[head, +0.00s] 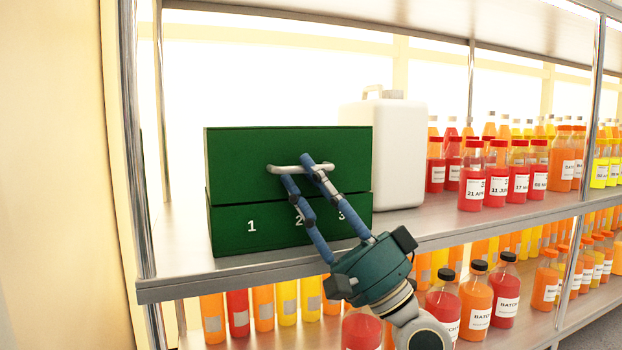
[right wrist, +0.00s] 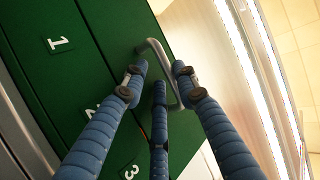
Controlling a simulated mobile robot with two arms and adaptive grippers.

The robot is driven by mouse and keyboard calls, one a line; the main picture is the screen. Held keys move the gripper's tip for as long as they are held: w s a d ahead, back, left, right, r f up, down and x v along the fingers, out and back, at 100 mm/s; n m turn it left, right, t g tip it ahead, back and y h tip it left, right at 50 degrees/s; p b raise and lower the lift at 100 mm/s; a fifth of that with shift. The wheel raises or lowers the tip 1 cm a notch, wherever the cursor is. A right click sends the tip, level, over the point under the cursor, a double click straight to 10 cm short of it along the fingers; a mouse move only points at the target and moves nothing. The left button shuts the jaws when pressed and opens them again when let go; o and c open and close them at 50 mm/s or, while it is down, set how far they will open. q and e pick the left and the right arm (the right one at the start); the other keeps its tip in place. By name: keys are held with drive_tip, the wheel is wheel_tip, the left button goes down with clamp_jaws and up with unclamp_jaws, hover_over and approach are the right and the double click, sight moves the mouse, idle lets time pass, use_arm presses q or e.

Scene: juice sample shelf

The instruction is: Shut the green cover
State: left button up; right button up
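A dark green box stands on the upper metal shelf in the head view. Its green cover (head: 235,160) is the upper panel with a pale metal bar handle (head: 284,169). Below a dark seam is the lower front (head: 275,238), numbered 1, 2 and 3. I cannot tell whether the cover is fully shut. My right gripper (head: 302,171) is at the handle, its blue fingers spread. In the right wrist view the handle (right wrist: 157,48) lies between the parted fingertips (right wrist: 158,78); contact is unclear. My left gripper is not in view.
A white canister (head: 400,150) stands right behind the box. Several red and orange juice bottles (head: 497,180) stand further right on the shelf. A metal post (head: 133,140) is close left of the box. More bottles (head: 478,300) fill the shelf below, near my right arm.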

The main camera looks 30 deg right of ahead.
drive_tip(key=shift+w+a+f, duration=0.1)
drive_tip(key=shift+w+f, duration=0.1)
drive_tip(key=shift+f, duration=0.05)
drive_tip(key=shift+s+f, duration=0.2)
drive_tip(key=shift+f, duration=0.2)
drive_tip(key=v, duration=0.6)
drive_tip(key=shift+s+d, duration=0.35)
drive_tip(key=shift+s, duration=0.1)
